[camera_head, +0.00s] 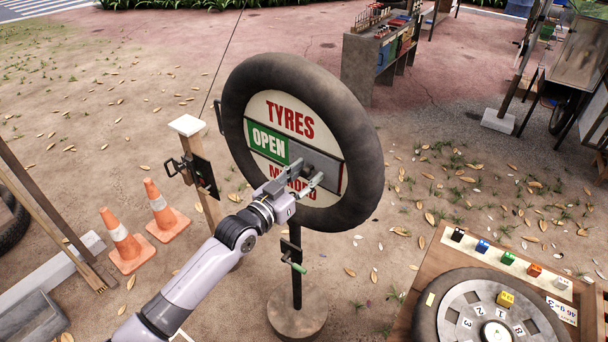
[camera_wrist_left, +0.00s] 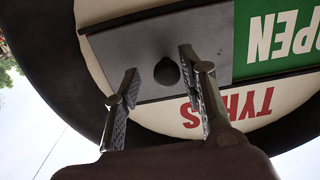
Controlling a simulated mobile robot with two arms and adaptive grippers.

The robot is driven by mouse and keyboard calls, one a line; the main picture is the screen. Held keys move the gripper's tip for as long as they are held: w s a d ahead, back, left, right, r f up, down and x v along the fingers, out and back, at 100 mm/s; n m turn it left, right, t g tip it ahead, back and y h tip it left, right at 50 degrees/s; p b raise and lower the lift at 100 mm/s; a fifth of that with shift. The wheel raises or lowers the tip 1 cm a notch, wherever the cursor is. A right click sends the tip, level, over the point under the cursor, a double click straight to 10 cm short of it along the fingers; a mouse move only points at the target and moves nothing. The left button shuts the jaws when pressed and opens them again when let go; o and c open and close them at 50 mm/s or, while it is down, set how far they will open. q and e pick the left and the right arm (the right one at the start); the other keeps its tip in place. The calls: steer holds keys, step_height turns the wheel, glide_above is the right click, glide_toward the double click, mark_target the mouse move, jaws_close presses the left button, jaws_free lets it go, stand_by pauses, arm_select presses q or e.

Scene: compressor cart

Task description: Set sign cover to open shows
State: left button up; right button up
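The round sign in a black tyre (camera_head: 360,190) reads TYRES and shows a green OPEN panel (camera_head: 267,143) on its left. The grey sign cover (camera_head: 325,163) lies to the right of OPEN, over the right part of the middle band. In the left wrist view, the cover (camera_wrist_left: 214,40) appears upside down, with a dark round knob (camera_wrist_left: 167,71). My left gripper (camera_head: 305,175) is in front of the cover; its fingers (camera_wrist_left: 158,65) are apart, with the knob between them in the picture. I cannot tell whether either finger touches it. My right gripper is not in view.
The sign stands on a post with a round base (camera_head: 297,316). A wooden post (camera_head: 206,205) with a latch and two orange cones (camera_head: 122,240) stand to the left. A board with a numbered wheel (camera_head: 490,310) is at the lower right.

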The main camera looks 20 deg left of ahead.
arm_select(q)
steer(key=shift+a, duration=0.1)
steer(key=shift+s+a+f, duration=0.1)
steer(key=shift+s+a, duration=0.15)
steer(key=shift+s, duration=0.15)
steer(key=v, duration=1.1)
